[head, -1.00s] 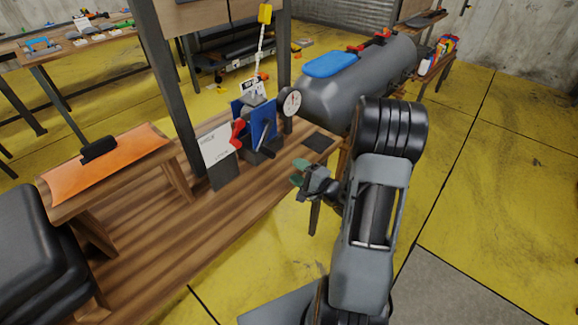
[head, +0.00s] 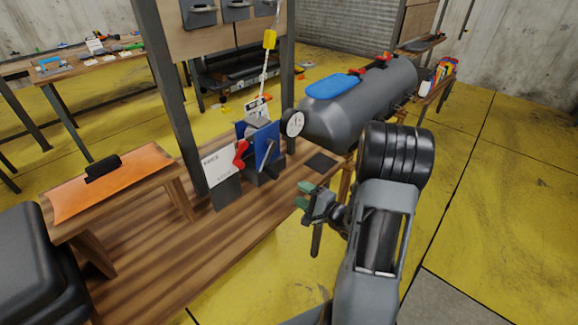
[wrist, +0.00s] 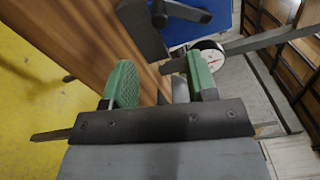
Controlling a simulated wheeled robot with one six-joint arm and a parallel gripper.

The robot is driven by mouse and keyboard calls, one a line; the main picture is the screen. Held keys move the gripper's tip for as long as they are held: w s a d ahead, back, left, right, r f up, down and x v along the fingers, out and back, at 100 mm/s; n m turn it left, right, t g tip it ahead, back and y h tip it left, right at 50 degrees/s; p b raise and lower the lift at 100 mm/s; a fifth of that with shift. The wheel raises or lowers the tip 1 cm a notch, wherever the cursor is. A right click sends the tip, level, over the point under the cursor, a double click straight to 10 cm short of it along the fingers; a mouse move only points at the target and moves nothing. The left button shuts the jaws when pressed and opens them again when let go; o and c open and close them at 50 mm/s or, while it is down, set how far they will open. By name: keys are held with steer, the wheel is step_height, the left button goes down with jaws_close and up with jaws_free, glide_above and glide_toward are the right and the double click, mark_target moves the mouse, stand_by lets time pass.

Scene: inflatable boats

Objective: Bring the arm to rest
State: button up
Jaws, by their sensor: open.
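My gripper (head: 304,195) is at the end of my arm, right of the wooden bench and in front of the grey boat tube. Its green-padded fingers stand apart with nothing between them. In the wrist view my gripper (wrist: 160,85) also shows open and empty, with the wooden bench top (wrist: 85,40) beyond it. My arm (head: 385,215) is bent, with its black ribbed joint high at the right of the head view.
A clamp stand with blue plates (head: 266,145), a white card (head: 219,167) and a round gauge (head: 293,123) stand on the bench (head: 190,245). A grey tube (head: 365,100) with a blue patch lies behind. Yellow floor (head: 500,190) is open at right.

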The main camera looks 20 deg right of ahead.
steer(key=s+d+f+n+g+h, duration=0.5)
steer(key=d+f+n+g+h, duration=0.3)
steer(key=d+g+h, duration=0.15)
steer(key=s+a+r+n+g+y+p, duration=0.1)
steer(key=s+a+r+n, duration=0.3)
steer(key=a+r, duration=0.6)
steer(key=s+a+r+n+g+y+p, duration=0.1)
steer(key=s+a+r, duration=0.4)
steer(key=a+r, duration=0.5)
steer(key=r+n+g+p, duration=0.1)
steer(key=n+p, duration=0.1)
steer(key=shift+s+r+n, duration=0.15)
steer(key=shift+r+n, duration=0.15)
steer(key=shift+n, duration=0.1)
